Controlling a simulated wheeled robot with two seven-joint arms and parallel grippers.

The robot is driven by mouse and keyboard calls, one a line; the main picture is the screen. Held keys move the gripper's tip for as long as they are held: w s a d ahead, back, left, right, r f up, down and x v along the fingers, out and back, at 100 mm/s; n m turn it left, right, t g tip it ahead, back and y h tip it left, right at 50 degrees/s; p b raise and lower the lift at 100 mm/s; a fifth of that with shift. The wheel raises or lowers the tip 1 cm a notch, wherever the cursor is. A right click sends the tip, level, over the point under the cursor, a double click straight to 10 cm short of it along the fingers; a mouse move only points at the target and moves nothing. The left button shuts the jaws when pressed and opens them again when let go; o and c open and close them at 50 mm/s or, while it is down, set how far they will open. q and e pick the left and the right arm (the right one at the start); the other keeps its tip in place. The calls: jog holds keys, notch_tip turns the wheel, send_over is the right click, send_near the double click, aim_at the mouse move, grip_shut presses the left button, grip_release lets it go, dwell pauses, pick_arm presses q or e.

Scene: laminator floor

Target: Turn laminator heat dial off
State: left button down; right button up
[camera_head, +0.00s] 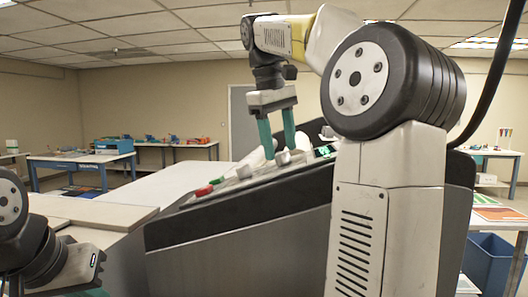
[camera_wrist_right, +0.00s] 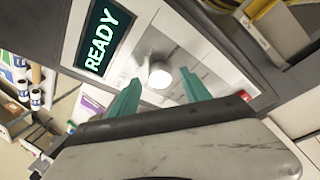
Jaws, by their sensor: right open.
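The laminator (camera_head: 240,225) has a sloped control panel in the head view. A pale round knob (camera_head: 283,158) stands on the panel near the lit green display (camera_head: 325,150). In the right wrist view this knob (camera_wrist_right: 159,75) appears between my fingertips, beside the display (camera_wrist_right: 103,38) reading "READY". My right gripper (camera_head: 277,150) is open above the knob, fingers pointing down. It also shows in the wrist view (camera_wrist_right: 160,83). Contact and the knob's setting cannot be made out. A second pale knob (camera_head: 244,173) sits farther left. My left gripper (camera_head: 95,292) is mostly cut off at the bottom left.
A red button (camera_head: 203,190) and a green button (camera_head: 217,181) are at the panel's left end. A pale table surface (camera_head: 165,188) lies behind and left of the laminator. A blue bin (camera_head: 492,262) stands at the right. Work tables (camera_head: 80,158) stand farther back.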

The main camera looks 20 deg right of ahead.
jog(key=shift+x, duration=1.05)
jog(key=shift+c, duration=0.5)
grip_shut()
jog(key=shift+n, duration=0.3)
jog(key=n+g+y, duration=0.1)
jog(key=n, duration=0.4)
jog(key=shift+w+d, duration=0.1)
jog(key=shift+d, duration=0.05)
jog(key=n+g, duration=0.1)
jog(key=n, duration=0.4)
jog(key=shift+n+y, duration=0.3)
jog(key=shift+y, duration=0.1)
